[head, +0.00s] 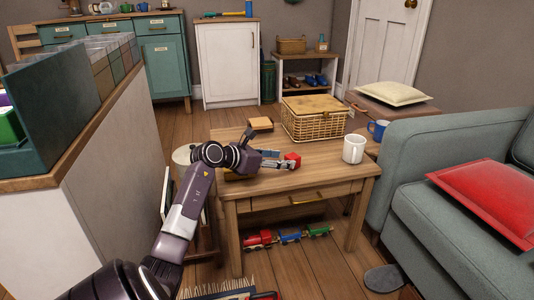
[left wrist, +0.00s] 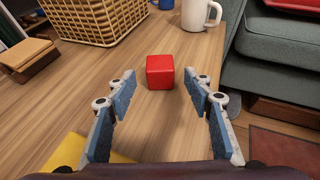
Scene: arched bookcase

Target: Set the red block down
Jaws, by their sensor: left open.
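The red block (head: 293,159) stands on the wooden table (head: 322,182), near the middle of its top. In the left wrist view the red block (left wrist: 160,72) rests flat on the tabletop (left wrist: 110,70), just beyond my fingertips. My left gripper (head: 283,163) is low over the table. It also shows in the left wrist view (left wrist: 164,90), open, with its two blue-padded fingers apart and nothing between them. The block is apart from both fingers. My right gripper is in neither view.
A wicker basket (head: 314,121) and a white mug (head: 353,148) stand on the table beyond the block. A small wooden box (head: 261,124) is at the back left. A yellow item (left wrist: 95,150) lies under my left finger. A sofa (head: 440,170) borders the right side.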

